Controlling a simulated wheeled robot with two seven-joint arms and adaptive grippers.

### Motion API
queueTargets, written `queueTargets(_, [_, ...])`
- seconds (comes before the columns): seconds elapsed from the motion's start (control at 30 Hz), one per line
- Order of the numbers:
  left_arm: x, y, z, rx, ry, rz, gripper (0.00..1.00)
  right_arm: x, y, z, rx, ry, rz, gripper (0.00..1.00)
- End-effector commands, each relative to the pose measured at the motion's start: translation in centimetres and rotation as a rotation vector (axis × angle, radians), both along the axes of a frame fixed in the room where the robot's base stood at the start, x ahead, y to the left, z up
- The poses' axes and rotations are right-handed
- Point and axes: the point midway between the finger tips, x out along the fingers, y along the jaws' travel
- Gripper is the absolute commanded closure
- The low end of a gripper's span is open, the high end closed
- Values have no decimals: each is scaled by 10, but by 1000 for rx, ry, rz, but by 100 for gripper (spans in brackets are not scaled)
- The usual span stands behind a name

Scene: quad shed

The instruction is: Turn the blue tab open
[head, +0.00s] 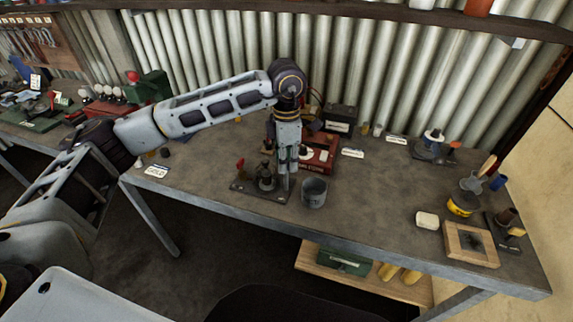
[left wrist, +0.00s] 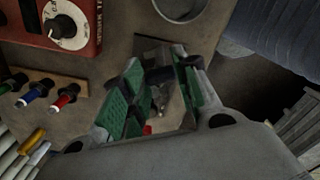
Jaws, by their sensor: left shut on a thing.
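A dark base plate (head: 249,188) near the table's front edge carries a dark valve-like fitting (head: 265,178) and an upright red tab (head: 240,164). My left gripper (head: 285,168) points down at the right part of this plate. In the left wrist view its two green-padded fingers (left wrist: 160,85) are shut on a small part of the fitting between them. I see no blue on that part; the fingers largely hide it. A small red piece (left wrist: 147,130) shows below the fingers. I cannot make out the blue tab. My right gripper is not in view.
A grey cup (head: 314,192) stands just right of the plate, close to my gripper. A red box with a dial (head: 319,154) is behind it; the wrist view shows its dial (left wrist: 63,27). A wooden frame (head: 470,245) lies at the right. The table's middle right is clear.

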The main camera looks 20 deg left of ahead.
Motion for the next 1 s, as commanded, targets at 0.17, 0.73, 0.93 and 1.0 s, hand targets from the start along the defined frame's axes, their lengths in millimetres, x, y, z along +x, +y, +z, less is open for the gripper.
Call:
queueTargets(0.17, [1,0,-1,0,-6,-116,94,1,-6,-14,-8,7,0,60])
queueTargets(0.73, [1,0,1,-1,-5,-357,94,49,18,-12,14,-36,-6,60])
queueTargets(0.93, [1,0,2,-1,-5,-367,94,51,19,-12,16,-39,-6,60])
queueTargets(1.0, [1,0,2,0,-4,-367,94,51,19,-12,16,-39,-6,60])
